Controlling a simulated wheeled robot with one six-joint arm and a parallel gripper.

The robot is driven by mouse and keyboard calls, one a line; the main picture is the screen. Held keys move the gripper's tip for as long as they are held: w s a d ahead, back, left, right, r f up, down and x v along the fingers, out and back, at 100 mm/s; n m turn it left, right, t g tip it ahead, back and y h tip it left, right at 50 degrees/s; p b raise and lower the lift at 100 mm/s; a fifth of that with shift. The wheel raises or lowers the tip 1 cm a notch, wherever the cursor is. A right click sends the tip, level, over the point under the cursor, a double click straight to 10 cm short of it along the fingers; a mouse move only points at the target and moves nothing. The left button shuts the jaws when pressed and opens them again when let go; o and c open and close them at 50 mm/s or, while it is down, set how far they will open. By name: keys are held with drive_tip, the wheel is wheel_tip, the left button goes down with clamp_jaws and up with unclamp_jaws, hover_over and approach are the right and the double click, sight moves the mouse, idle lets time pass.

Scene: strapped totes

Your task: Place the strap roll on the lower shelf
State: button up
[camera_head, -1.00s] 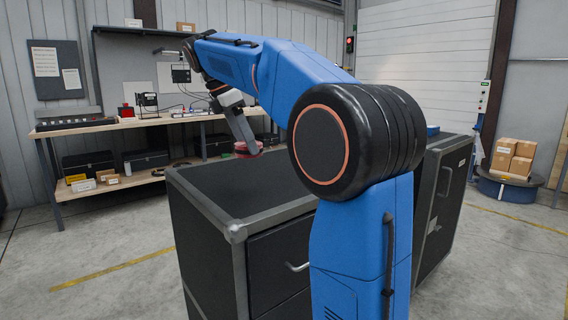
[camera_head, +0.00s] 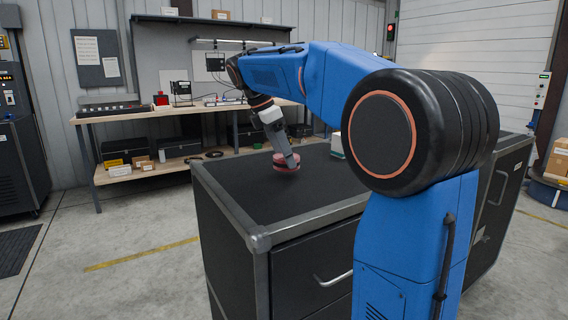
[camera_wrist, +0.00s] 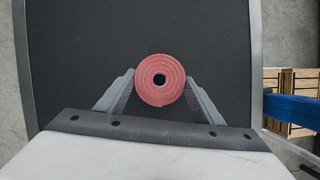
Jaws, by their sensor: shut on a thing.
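The strap roll (camera_wrist: 160,65) is a red coil with a dark centre hole. In the wrist view it sits between the two fingers of my gripper (camera_wrist: 160,88), which is shut on it. In the head view the strap roll (camera_head: 286,168) is at the end of my gripper (camera_head: 287,160), over the black cabinet top (camera_head: 245,190). I cannot tell whether the roll touches the top. The lower shelf (camera_head: 172,166) of the workbench is at the back left, under the bench top, with my gripper well in front and to the right of it.
Black cases (camera_head: 124,150), small boxes (camera_head: 144,163) and a dark coil (camera_head: 214,154) stand on the lower shelf. The bench top (camera_head: 150,113) holds devices. Open floor (camera_head: 140,220) lies left of the cabinet. Wooden crates (camera_wrist: 292,88) show at right in the wrist view.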

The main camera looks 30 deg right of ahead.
sight(280, 156)
drive_tip(key=shift+f, duration=1.35)
drive_tip(key=shift+f, duration=0.15)
drive_tip(key=o, duration=0.7)
drive_tip(key=shift+f, duration=0.1)
drive_tip(key=o, duration=0.4)
drive_tip(key=shift+o, duration=0.2)
